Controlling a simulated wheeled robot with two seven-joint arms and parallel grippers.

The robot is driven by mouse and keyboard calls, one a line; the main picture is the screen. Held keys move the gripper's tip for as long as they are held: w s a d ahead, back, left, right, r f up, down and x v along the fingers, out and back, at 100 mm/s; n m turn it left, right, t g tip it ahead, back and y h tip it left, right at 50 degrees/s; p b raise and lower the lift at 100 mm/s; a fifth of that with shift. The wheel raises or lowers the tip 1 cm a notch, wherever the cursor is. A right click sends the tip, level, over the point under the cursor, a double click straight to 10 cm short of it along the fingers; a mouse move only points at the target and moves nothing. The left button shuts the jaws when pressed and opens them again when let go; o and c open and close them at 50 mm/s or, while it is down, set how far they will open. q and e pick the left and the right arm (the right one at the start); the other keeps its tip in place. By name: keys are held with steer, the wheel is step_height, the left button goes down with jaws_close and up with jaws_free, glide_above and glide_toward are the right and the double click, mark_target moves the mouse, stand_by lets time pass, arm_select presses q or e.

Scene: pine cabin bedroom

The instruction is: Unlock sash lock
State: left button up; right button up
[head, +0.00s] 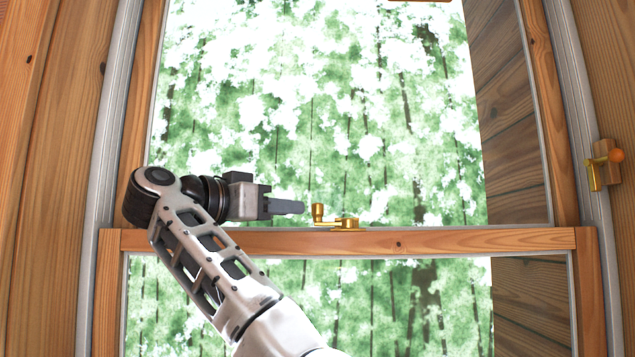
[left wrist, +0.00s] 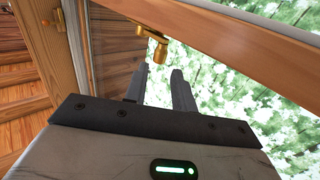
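The brass sash lock (head: 345,223) sits on top of the wooden meeting rail in the middle of the window. Its lever ends in an upright knob (head: 318,211) on the left side. My left gripper (head: 302,207) comes in from the left, just short of the knob and apart from it. In the left wrist view, its two grey fingers (left wrist: 160,72) stand apart with nothing between them. The lock's brass knob (left wrist: 158,48) shows just beyond the fingertips there. My right gripper is in neither view.
The wooden meeting rail (head: 450,240) runs across the window just below my gripper. A second brass fitting (head: 602,170) is on the right side of the frame. The glass panes lie above and below the rail.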

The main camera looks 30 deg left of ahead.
mark_target(313, 211)
arm_select(q)
steer(key=p+x, duration=0.1)
steer(key=x, duration=0.7)
steer(key=shift+p, duration=0.35)
steer(key=shift+c, duration=0.4)
jaws_close()
